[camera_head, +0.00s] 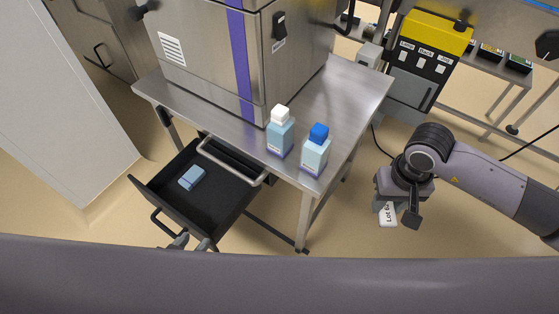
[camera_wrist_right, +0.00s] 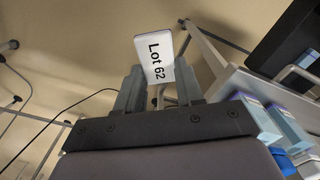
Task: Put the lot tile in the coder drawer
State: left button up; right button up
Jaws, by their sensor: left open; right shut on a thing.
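The lot tile (camera_head: 388,215), a white plate printed "Lot 62" in the right wrist view (camera_wrist_right: 157,55), is held between the fingers of my right gripper (camera_head: 399,208). The gripper is shut on it in the air, right of the steel table. An open dark drawer (camera_head: 225,205) sticks out below the table with a small blue block (camera_head: 191,177) inside. My left gripper (camera_head: 192,243) is open near the drawer's front handle (camera_head: 163,222), partly hidden by my own body.
The steel table (camera_head: 345,100) holds a large steel machine (camera_head: 210,55), a white-capped bottle (camera_head: 280,135) and a blue-capped bottle (camera_head: 315,153) near its front corner. Floor is clear between the table and my right arm. A cable hangs by the yellow-topped unit.

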aim_at(214, 212)
jog(key=i+j, duration=0.1)
jog(key=j, duration=0.85)
jog(key=i+j, duration=0.15)
jog(key=j, duration=0.3)
jog(key=i+j, duration=0.1)
jog(key=j, duration=0.4)
jog(key=i+j, duration=0.1)
jog(key=j, duration=0.35)
